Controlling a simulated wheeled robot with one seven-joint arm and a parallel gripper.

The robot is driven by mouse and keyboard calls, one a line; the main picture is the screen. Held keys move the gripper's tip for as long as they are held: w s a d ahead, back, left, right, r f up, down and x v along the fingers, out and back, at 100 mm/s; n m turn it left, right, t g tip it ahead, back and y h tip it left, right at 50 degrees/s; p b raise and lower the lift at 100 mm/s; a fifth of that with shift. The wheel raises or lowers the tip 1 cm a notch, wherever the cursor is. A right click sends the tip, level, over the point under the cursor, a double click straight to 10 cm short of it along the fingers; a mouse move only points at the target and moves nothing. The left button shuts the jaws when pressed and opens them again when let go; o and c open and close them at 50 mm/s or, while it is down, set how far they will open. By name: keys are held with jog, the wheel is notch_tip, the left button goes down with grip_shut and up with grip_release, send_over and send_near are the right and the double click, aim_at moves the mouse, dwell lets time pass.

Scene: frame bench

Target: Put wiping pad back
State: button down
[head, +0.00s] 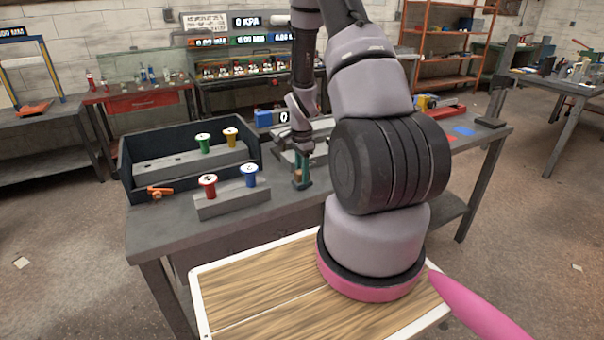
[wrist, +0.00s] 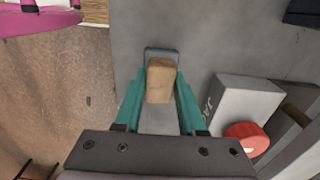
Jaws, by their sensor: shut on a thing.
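The tan wiping pad (wrist: 160,80) sits between the teal fingers of my gripper (wrist: 161,92) in the wrist view. The fingers are shut on it, one at each side. In the head view my gripper (head: 301,172) points down over the front part of the grey bench, right of the blue-topped spool. A small dark-edged grey piece (wrist: 162,51) shows just beyond the pad. I cannot tell whether the pad touches it or the bench top.
A grey block (head: 232,197) with a red spool (head: 208,185) and a blue spool (head: 249,176) stands left of my gripper. A dark tray (head: 128,172) with green and yellow spools lies behind it. An orange clip (head: 160,191) rests near the tray's front. The bench edge (head: 170,253) is close.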

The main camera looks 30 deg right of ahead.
jog(key=shift+f, duration=0.2)
jog(key=c, duration=0.5)
grip_release()
jog(key=shift+r, duration=0.1)
jog(key=s+a+r+n+t, duration=0.1)
jog(key=s+a+r+n, duration=0.1)
jog(key=r, duration=0.8)
jog(key=s+a+r+n+t, duration=0.1)
jog(key=a+r+n, duration=0.1)
jog(key=r, duration=0.8)
jog(key=s+a+r+n+t, duration=0.1)
jog(key=s+a+r, duration=0.15)
jog(key=r, duration=0.75)
jog(key=s+a+r+n+t+y, duration=0.1)
jog(key=s+a+r+n+t, duration=0.1)
jog(key=s+r, duration=0.4)
jog(key=s+a+r+n+t+y, duration=0.1)
jog(key=s+a+r+n+t, duration=0.1)
jog(key=s+a+r+n, duration=0.3)
jog(key=s+r+n, duration=0.1)
jog(key=s, duration=0.2)
jog(key=shift+r+n, duration=0.3)
jog(key=shift+r, duration=0.1)
jog(key=shift+s, duration=0.1)
